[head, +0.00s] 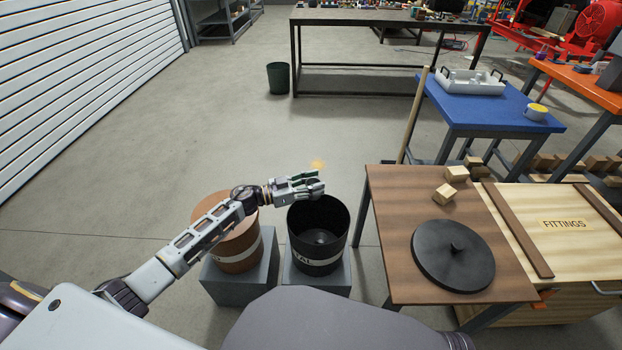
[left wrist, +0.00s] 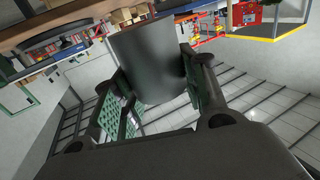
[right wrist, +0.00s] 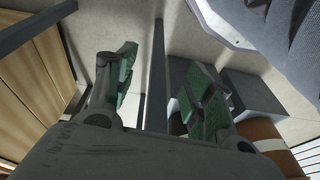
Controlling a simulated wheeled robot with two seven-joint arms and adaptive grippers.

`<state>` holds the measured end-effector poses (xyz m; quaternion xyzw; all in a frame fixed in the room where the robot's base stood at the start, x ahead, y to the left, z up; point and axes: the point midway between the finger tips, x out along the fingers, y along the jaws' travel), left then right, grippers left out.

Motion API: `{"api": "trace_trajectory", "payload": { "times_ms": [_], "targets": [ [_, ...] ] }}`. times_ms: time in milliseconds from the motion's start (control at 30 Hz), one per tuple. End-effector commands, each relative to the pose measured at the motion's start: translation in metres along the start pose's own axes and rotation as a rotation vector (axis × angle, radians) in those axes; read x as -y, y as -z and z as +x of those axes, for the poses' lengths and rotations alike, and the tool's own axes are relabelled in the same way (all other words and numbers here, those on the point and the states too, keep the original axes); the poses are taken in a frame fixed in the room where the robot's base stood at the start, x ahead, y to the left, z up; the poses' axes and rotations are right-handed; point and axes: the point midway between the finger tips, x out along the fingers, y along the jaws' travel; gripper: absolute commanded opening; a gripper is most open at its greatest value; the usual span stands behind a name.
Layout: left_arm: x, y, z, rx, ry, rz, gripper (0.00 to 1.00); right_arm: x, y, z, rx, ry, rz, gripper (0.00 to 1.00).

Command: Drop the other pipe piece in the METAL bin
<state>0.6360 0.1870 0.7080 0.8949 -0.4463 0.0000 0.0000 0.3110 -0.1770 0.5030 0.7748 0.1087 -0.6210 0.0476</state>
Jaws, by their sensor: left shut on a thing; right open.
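The black METAL bin (head: 317,262) stands open on a grey block in the head view. A small grey round shape shows dimly inside it; I cannot tell what it is. My left gripper (head: 310,186) is over the bin's far rim. It is shut on a dark grey pipe piece (left wrist: 148,62), a smooth cylinder that fills the space between its fingers in the left wrist view. In the head view the fingers mostly hide the piece. My right gripper (right wrist: 160,88) is open and empty in the right wrist view, low beside the table.
A brown bin (head: 238,258) stands left of the METAL bin, partly under my left arm. A brown table (head: 400,285) on the right carries a black round lid (head: 453,255) and wooden blocks (head: 445,193).

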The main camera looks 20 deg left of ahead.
Motion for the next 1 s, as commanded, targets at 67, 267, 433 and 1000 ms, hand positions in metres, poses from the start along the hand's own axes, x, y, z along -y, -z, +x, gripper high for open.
{"api": "trace_trajectory", "payload": {
  "times_ms": [67, 267, 433, 1000],
  "targets": [
    [-0.0053, 0.0014, 0.0, 0.0, -0.025, 0.001, 0.16, -0.0001, 0.0005, -0.0001, -0.002, 0.0, 0.0, 0.52],
    [-0.0115, 0.0022, -0.0002, 0.0, -0.053, 0.001, 0.16, -0.0001, 0.0011, -0.0001, -0.005, 0.0, -0.001, 0.52],
    [-0.0113, 0.0023, -0.0001, -0.001, -0.052, 0.0, 0.16, 0.0, 0.0011, -0.0002, -0.005, 0.0, -0.001, 0.52],
    [-0.0113, -0.0074, 0.0, -0.001, -0.051, 0.001, 0.16, 0.0023, 0.0063, -0.0087, -0.031, 0.006, -0.002, 0.52]
  ]
}}
